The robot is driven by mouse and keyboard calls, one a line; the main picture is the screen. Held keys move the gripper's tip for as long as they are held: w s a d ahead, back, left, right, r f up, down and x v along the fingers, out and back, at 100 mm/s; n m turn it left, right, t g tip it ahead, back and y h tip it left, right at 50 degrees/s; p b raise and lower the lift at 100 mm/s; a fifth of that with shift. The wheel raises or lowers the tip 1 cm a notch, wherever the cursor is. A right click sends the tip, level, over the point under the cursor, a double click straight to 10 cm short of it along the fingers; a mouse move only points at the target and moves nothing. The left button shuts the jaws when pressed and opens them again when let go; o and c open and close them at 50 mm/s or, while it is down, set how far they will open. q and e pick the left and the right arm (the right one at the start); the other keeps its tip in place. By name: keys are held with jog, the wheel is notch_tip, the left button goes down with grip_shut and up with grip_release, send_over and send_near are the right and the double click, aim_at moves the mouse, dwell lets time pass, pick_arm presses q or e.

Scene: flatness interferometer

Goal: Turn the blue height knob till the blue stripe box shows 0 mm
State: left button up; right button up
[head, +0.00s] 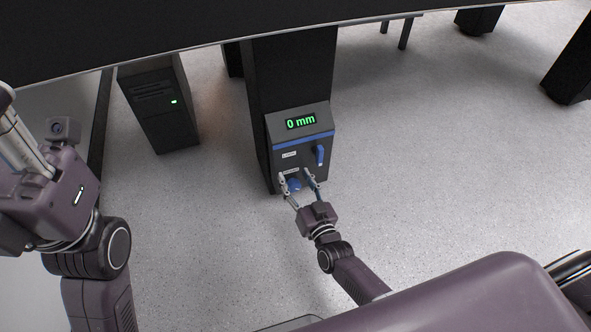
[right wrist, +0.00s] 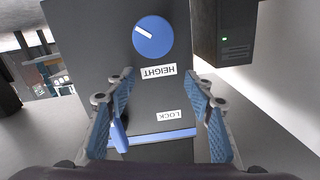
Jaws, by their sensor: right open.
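The blue stripe box (head: 300,148) stands on the dark column; its display (head: 301,122) reads 0 mm in green. The blue height knob (right wrist: 152,37) is round with a white mark, above the HEIGHT label in the right wrist view. In the head view the knob (head: 294,185) appears between the fingers of my right gripper (head: 297,177), which is open. In the right wrist view the knob lies beyond the fingertips (right wrist: 158,82); I cannot tell whether they touch anything. My left gripper (head: 20,140) is at the left edge, partly cut off.
A blue lock lever (head: 320,155) sits on the box's right side; in the right wrist view it (right wrist: 120,133) is beside the left finger. A black computer case (head: 160,110) with a green light stands left of the box. A dark tabletop (head: 200,30) overhangs above.

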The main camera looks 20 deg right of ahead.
aim_at(291, 160)
jog(key=shift+r, duration=2.35)
jog(key=shift+r, duration=0.1)
